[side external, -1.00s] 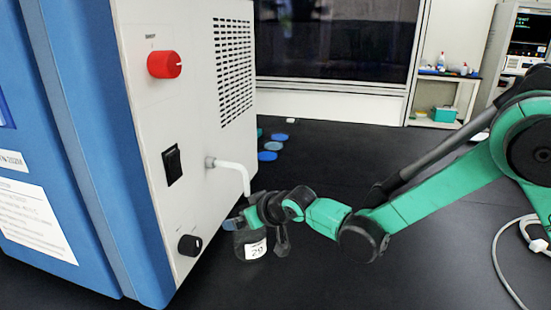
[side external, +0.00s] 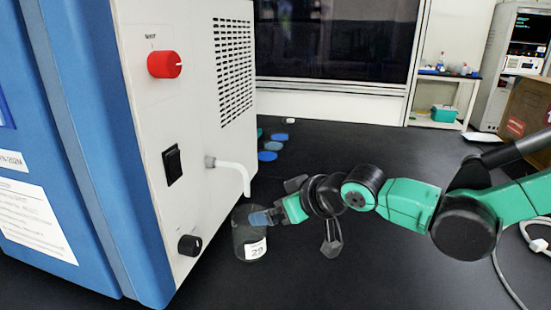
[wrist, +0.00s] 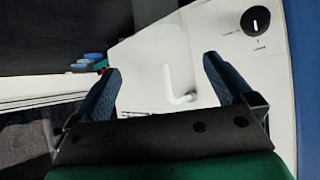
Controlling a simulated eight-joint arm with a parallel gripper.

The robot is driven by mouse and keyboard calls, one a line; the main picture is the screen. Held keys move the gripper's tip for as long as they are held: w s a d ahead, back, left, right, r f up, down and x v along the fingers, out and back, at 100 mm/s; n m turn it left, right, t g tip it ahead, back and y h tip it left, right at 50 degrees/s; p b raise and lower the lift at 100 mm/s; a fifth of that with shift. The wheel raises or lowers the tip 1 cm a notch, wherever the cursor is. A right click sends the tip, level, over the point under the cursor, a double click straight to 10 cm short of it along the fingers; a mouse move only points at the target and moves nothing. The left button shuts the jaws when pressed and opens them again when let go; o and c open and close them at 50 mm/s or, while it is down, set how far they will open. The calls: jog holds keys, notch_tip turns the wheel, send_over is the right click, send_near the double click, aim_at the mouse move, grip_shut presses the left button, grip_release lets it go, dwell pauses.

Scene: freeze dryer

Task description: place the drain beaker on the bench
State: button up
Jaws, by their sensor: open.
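The drain beaker (side external: 249,240), clear with a white label reading 29, stands upright on the black bench (side external: 330,280) beside the freeze dryer. It is just below the bent white drain tube (side external: 235,168). My gripper (side external: 263,217) is open, and its blue fingertips overlap the beaker's upper right side in the side view. I cannot tell whether they touch it.
The freeze dryer's white panel (side external: 200,120) rises close to the left of the beaker, with a black knob (side external: 190,245) low on it. Several blue discs (side external: 268,156) lie behind on the bench. A cardboard box (side external: 522,115) is at the right. The bench front is clear.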

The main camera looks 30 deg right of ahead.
jog(key=s+d+m+g+h, duration=0.2)
jog(key=s+d+g, duration=0.1)
jog(key=s+d, duration=0.8)
jog(key=shift+s+d, duration=0.15)
jog(key=shift+d, duration=0.15)
jog(key=shift+f, duration=0.1)
dwell(0.5)
